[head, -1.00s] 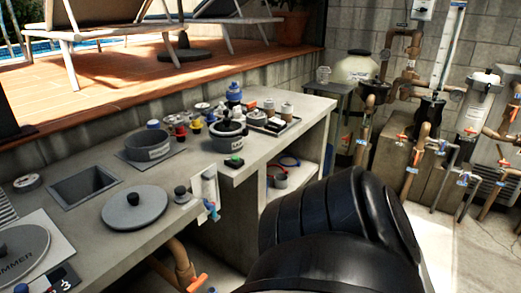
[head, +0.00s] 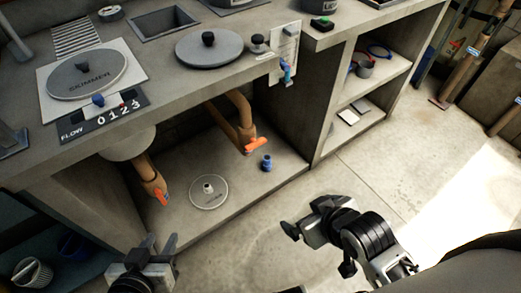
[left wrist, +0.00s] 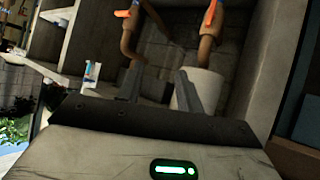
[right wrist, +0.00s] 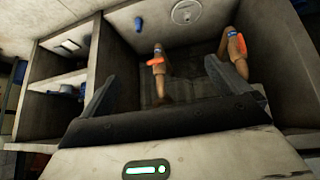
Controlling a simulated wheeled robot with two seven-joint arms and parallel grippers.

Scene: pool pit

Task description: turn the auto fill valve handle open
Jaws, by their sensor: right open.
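Two valves with orange handles sit on brown pipes under the counter: one handle (head: 257,145) at the right pipe, one (head: 161,197) at the left pipe. A blue-handled valve (head: 286,72) is on a white plate at the counter's front. I cannot read which is the auto fill valve. My left gripper (head: 143,258) is open and empty, low in front of the counter.
The concrete counter (head: 200,75) overhangs the cubby. A white round lid (head: 209,192) and a small blue fitting (head: 267,162) lie on the cubby floor. Shelves (head: 365,85) stand to the right. The floor (head: 385,165) in front is clear.

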